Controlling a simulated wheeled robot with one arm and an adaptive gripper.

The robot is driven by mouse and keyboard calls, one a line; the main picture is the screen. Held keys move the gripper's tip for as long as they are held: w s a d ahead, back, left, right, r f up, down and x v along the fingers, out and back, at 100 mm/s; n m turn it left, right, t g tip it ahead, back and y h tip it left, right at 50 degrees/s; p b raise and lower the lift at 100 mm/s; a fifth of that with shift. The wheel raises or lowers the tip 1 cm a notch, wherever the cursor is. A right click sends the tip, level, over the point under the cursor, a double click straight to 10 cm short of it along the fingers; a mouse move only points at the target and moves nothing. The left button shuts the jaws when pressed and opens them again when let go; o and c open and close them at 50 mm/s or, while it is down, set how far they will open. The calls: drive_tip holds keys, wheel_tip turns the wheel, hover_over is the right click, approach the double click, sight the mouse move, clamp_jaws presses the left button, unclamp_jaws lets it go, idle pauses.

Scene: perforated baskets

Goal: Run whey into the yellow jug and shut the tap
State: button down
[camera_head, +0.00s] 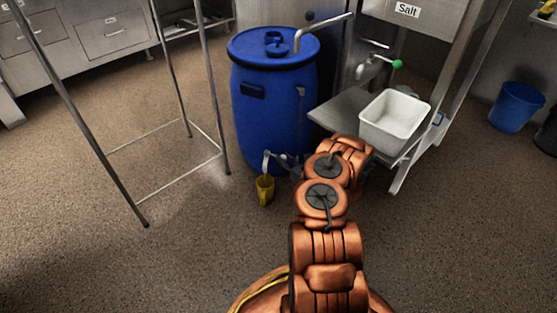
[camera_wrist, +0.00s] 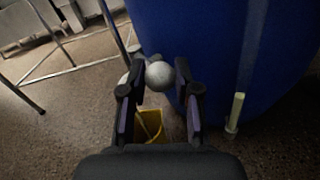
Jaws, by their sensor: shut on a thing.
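The yellow jug (camera_head: 265,191) is upright, low in front of the blue barrel (camera_head: 272,115), with a grey tap (camera_head: 266,160) just above it. The wrist view shows the jug (camera_wrist: 158,128) below and between my fingers, partly hidden by my gripper. A pale streak crosses its mouth; I cannot tell if it is liquid. My gripper (camera_wrist: 155,80) is shut on a pale round knob (camera_wrist: 159,75) beside the barrel wall. In the head view my gripper (camera_head: 284,164) is small, at the barrel's lower front.
A pale yellow upright tube (camera_wrist: 235,111) stands against the barrel, right of my fingers. A steel stand with a white tub (camera_head: 372,126) is to the right. A thin metal frame (camera_head: 190,175) stands left. A blue bucket (camera_head: 516,108) is far right. Open floor lies front left.

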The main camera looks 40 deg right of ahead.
drive_tip(key=shift+s+a+f+m+h+b, duration=0.1)
drive_tip(key=shift+a+m+h+b, duration=0.15)
drive_tip(key=shift+h, duration=0.2)
drive_tip(key=shift+s+a+r+m+h+b, duration=0.1)
drive_tip(key=shift+m+h+b, duration=0.1)
drive_tip(key=shift+m+h, duration=0.25)
drive_tip(key=shift+s+a+f+m+h+b, duration=0.1)
drive_tip(key=shift+a+m+h+b, duration=0.1)
drive_tip(key=shift+h, duration=0.3)
drive_tip(key=c, duration=0.8)
unclamp_jaws()
drive_tip(key=s, duration=0.4)
drive_tip(key=s+a, duration=0.1)
drive_tip(key=s, duration=0.6)
drive_tip(key=shift+s+a, duration=0.4)
